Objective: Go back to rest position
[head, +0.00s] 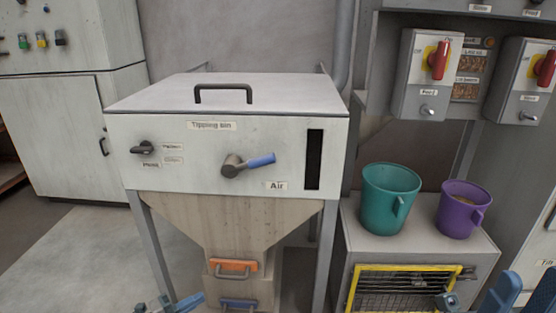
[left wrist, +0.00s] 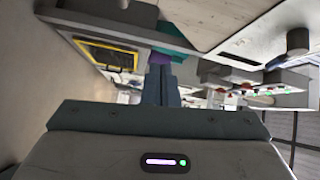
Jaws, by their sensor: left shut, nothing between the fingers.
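My left gripper (head: 190,301) shows only in part at the bottom edge of the head view, low in front of the tipping bin's hopper. In the left wrist view its two dark fingers (left wrist: 160,78) lie together, with nothing between them. An orange-backed handle (head: 233,268) and a blue-backed handle (head: 238,302) sit on the chute below.
A teal bucket (head: 388,202) and a purple bucket (head: 461,211) stand on a grey stand (head: 417,243) at right, above a yellow-framed grille (head: 362,285). Switch boxes with red handles (head: 438,60) hang above. Grey floor (head: 85,255) is open at left.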

